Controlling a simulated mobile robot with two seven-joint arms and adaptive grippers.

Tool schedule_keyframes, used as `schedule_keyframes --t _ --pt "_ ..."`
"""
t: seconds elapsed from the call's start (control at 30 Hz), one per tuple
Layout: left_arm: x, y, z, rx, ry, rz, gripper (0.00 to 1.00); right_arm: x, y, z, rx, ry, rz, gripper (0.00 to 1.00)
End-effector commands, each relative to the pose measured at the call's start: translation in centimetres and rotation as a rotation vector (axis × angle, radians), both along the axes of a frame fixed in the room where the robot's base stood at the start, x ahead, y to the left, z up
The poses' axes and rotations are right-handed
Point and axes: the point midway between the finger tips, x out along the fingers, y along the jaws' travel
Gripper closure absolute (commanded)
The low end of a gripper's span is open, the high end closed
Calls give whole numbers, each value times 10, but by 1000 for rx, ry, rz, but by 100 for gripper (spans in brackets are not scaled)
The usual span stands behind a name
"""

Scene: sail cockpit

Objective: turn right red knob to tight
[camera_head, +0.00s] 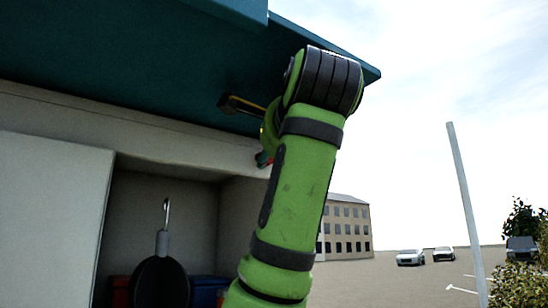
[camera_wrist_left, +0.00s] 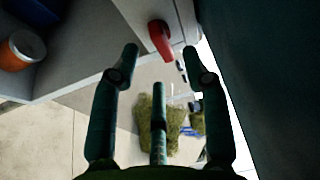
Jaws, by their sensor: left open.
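A red knob (camera_wrist_left: 160,40) with a curved, handle-like shape sits on a pale wall edge in the left wrist view. It lies ahead of the open fingers, near the gap between the two upper fingertips, and is not held. My left gripper (camera_wrist_left: 160,52) is open and empty. In the head view I cannot make out its fingers clearly. My right gripper is not in view.
A teal overhang (camera_head: 130,60) is close above my arm. Below it is a pale open compartment with a hanging dark pan (camera_head: 160,280) and a blue bin (camera_head: 208,290). An orange container (camera_wrist_left: 22,48) shows in the left wrist view. Open ground lies to the right.

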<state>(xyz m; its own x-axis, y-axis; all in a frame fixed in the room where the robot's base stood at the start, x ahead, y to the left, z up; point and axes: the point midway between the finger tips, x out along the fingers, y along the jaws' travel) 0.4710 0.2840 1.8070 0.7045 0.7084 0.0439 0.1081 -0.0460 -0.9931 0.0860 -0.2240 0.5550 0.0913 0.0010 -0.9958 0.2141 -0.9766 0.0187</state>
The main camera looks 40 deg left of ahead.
Motion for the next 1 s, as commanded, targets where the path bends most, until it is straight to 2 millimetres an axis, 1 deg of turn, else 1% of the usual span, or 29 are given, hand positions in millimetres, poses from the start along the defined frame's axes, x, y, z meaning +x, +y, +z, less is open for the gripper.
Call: schedule_keyframes --t 0.03,0.2,0.3,0.4,0.57,1.0 --pt "-9 -10 1 5 -4 -2 54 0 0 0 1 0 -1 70" --pt "-35 -35 -1 3 -4 -1 54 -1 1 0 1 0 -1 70" --pt "-46 -47 -2 3 -3 -2 54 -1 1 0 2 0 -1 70" --pt "-54 -54 -3 2 -1 -1 54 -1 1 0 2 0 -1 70" --pt "-59 -59 -3 2 -1 0 54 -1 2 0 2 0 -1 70" --pt "-59 -59 -3 1 0 0 54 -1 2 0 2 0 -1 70"
